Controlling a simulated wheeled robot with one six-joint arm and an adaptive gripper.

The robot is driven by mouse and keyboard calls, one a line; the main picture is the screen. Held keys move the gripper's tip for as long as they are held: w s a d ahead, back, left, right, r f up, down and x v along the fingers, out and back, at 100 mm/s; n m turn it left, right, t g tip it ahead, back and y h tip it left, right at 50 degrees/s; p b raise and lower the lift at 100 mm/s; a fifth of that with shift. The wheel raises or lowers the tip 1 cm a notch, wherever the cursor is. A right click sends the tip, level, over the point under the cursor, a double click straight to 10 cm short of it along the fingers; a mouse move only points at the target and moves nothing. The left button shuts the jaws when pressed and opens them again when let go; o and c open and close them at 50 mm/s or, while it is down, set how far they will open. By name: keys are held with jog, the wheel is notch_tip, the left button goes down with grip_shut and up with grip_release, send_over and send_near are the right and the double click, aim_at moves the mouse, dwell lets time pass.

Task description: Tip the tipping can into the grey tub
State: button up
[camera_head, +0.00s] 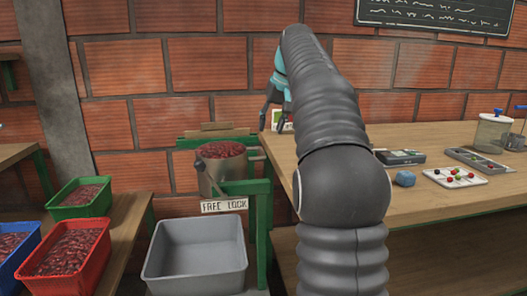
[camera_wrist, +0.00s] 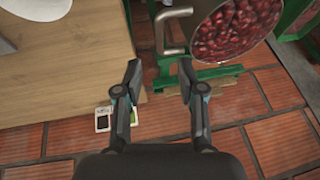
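The tipping can (camera_head: 218,182) is a metal can full of dark red cherries, upright in a green frame behind the grey tub. It also shows at the upper right of the wrist view, with its bent metal handle (camera_wrist: 166,36) on the side towards my gripper. The grey tub (camera_head: 196,284) stands low in front of the can and looks empty. My gripper (camera_wrist: 160,70) is open with nothing between its fingers, the handle lying just beyond the fingertips in that view. In the head view my gripper (camera_head: 272,108) hangs above and right of the can, partly hidden by my arm.
A sign reading "FREE LOCK" (camera_head: 224,205) hangs on the green frame. Green (camera_head: 62,213), red (camera_head: 52,284) and blue crates of cherries stand at the left. A brick wall stands behind.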

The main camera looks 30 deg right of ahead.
aim_at(262, 152)
jog(key=b+x, duration=0.1)
jog(key=x, duration=0.8)
grip_shut()
